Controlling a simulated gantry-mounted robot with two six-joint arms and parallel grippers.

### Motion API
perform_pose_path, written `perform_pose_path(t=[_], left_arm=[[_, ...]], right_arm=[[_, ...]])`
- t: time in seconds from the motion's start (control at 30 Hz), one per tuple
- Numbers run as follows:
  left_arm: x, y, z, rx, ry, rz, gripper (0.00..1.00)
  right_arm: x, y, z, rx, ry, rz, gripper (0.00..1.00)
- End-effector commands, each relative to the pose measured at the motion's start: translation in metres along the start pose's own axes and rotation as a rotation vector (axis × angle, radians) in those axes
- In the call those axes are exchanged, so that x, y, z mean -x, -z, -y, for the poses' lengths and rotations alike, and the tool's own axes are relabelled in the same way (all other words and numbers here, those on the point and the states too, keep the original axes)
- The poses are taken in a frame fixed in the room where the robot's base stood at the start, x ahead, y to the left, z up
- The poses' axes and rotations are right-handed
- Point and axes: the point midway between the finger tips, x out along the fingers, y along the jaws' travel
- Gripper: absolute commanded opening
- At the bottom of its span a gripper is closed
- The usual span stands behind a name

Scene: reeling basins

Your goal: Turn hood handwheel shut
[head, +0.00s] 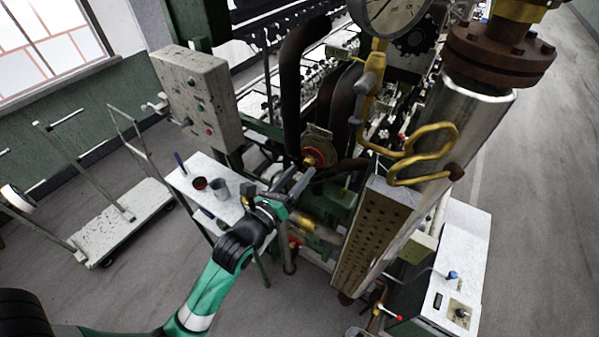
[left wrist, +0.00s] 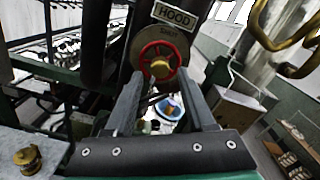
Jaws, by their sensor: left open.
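The hood handwheel (left wrist: 160,62) is a small red wheel with a brass hub on a round plate. A sign reading HOOD (left wrist: 175,17) is above it, with SHUT lettered on the plate. In the head view the red wheel (head: 313,158) sits at the machine's near side, among dark pipes. My left gripper (head: 294,187) is just below and in front of it. In the left wrist view the two fingers (left wrist: 162,92) are apart, with the wheel's lower part between or just beyond their tips. I cannot tell whether they touch it. My right gripper is not in view.
A grey control box (head: 198,95) stands to the left. A small white table (head: 205,205) with cups is beside my arm. A brass pipe (head: 425,140) and metal column (head: 470,110) stand to the right. A trolley (head: 125,225) is on the floor at left.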

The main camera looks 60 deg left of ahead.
Motion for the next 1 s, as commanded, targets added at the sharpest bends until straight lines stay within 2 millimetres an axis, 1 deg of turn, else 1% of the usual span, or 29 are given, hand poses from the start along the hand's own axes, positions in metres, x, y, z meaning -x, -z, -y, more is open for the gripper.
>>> perform_pose_path(t=[0.1,0.2,0.23,0.37,0.47,0.6,0.7,0.93,1.0], left_arm=[[0.0,0.0,0.0,0.216,0.0,0.0,0.55],[0.0,0.0,0.0,0.331,0.0,0.0,0.55],[0.0,0.0,0.0,0.346,0.0,0.0,0.55],[-0.001,0.0,0.0,0.356,0.0,0.0,0.55],[-0.009,-0.001,0.0,0.355,0.0,0.001,0.55],[-0.023,-0.001,0.0,0.353,0.0,0.001,0.55],[-0.029,0.0,0.0,0.353,0.0,0.0,0.55],[-0.03,0.0,0.0,0.352,-0.001,0.0,0.55],[-0.03,0.0,0.0,0.352,0.0,0.0,0.42]], right_arm=[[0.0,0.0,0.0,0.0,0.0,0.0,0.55],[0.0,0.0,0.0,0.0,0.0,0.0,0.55],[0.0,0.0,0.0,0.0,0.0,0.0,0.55],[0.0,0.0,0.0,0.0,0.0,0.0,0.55],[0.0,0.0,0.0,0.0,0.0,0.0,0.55],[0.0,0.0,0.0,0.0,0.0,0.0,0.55],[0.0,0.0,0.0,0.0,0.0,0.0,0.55],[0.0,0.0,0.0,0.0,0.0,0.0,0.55],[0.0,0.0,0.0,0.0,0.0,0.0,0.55]])
